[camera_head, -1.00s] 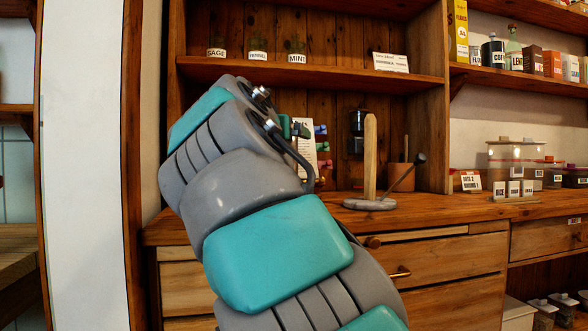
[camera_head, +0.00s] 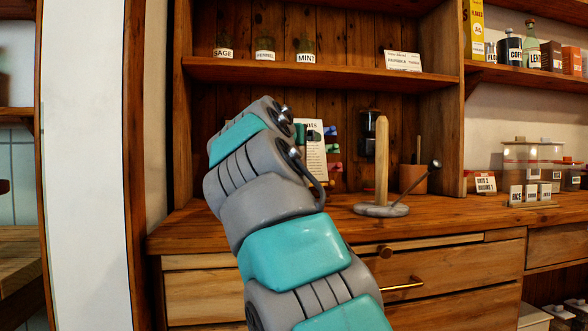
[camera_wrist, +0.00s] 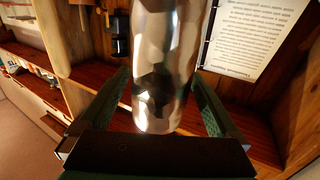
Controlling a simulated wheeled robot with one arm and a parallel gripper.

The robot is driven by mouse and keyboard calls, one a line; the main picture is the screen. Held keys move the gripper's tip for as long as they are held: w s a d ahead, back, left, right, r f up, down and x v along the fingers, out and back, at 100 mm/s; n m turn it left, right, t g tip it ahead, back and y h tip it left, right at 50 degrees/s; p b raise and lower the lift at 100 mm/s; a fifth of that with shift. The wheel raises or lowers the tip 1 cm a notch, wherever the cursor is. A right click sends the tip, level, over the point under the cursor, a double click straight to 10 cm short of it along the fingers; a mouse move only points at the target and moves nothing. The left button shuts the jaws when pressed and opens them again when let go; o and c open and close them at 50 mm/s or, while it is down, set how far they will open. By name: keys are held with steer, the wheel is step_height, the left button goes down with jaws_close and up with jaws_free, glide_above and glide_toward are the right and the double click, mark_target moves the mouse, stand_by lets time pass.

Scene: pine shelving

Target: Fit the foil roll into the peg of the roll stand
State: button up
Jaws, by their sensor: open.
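The roll stand's upright wooden peg (camera_head: 382,160) rises from a round grey base (camera_head: 372,210) on the counter in the head view. A thin metal rod with a ball end slants from the base to the right. No roll is on the peg. In the wrist view the shiny foil roll (camera_wrist: 165,50) stands upright between the two green fingers of my gripper (camera_wrist: 161,76). The fingers are open, one on each side of the roll; I cannot tell whether either touches it. In the head view my arm hides the roll and most of the gripper, left of the stand.
A printed sheet (camera_wrist: 252,35) stands behind the roll. A terracotta pot (camera_head: 413,178) and a dark grinder (camera_head: 368,135) are behind the stand. Labelled jars line the shelf (camera_head: 320,76) above.

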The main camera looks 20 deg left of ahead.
steer(key=shift+w, duration=0.5)
jaws_close()
stand_by(0.5)
